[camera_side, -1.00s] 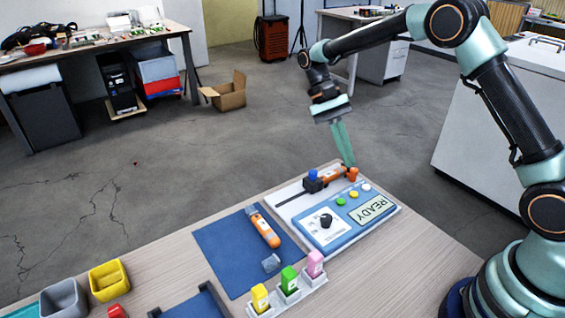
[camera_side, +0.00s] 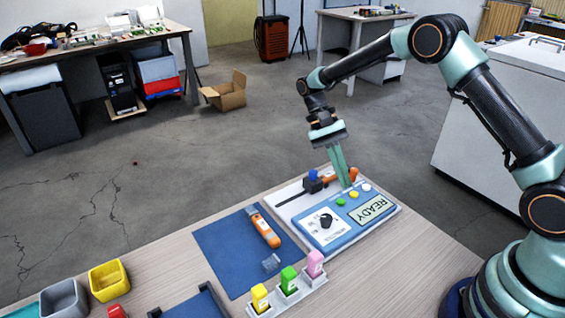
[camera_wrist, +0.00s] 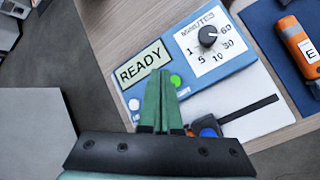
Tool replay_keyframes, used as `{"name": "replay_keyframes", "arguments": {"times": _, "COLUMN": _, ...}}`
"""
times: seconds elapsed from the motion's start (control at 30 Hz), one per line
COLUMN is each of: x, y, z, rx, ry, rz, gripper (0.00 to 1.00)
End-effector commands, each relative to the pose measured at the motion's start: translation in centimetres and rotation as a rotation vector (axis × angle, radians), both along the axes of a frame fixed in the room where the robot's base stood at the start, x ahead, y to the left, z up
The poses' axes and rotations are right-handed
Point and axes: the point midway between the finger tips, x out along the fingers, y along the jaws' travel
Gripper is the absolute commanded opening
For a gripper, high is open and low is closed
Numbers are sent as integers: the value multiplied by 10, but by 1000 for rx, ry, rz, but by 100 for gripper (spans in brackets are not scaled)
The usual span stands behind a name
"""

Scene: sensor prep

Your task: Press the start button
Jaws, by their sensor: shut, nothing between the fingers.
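The blue control panel (camera_side: 312,238) lies on the table with a READY display (camera_side: 369,209) and a black dial (camera_side: 326,220). A green button (camera_side: 340,202), a yellow button (camera_side: 353,194) and a white button (camera_side: 365,187) sit in a row along its far side. My gripper (camera_side: 347,184) is shut and empty, its fingertips low over the panel by the yellow button. Contact cannot be told. In the wrist view, the green button (camera_wrist: 175,81) shows just right of the fingertips (camera_wrist: 160,73), and the white button (camera_wrist: 134,104) to their left. The yellow one is hidden there by the fingers.
A slider with a blue knob (camera_side: 313,174) and an orange part (camera_side: 332,178) sits behind the buttons, close to my fingers. An orange tool (camera_side: 264,228) lies on the blue mat (camera_side: 218,243). Yellow, green and pink bottles (camera_side: 315,263) stand in a front rack.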

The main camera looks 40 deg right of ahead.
Motion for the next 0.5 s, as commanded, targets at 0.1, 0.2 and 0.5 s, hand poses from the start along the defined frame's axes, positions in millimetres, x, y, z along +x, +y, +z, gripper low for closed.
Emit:
{"name": "replay_keyframes", "arguments": {"times": 0.1, "x": 0, "y": 0, "z": -14, "rx": 0, "ry": 2, "rz": 0, "gripper": 0}}
{"name": "replay_keyframes", "arguments": {"times": 0.2, "x": 0, "y": 0, "z": -22, "rx": 0, "ry": 1, "rz": 0, "gripper": 0}}
{"name": "replay_keyframes", "arguments": {"times": 0.5, "x": 0, "y": 0, "z": -30, "rx": 0, "ry": 0, "rz": 0, "gripper": 0}}
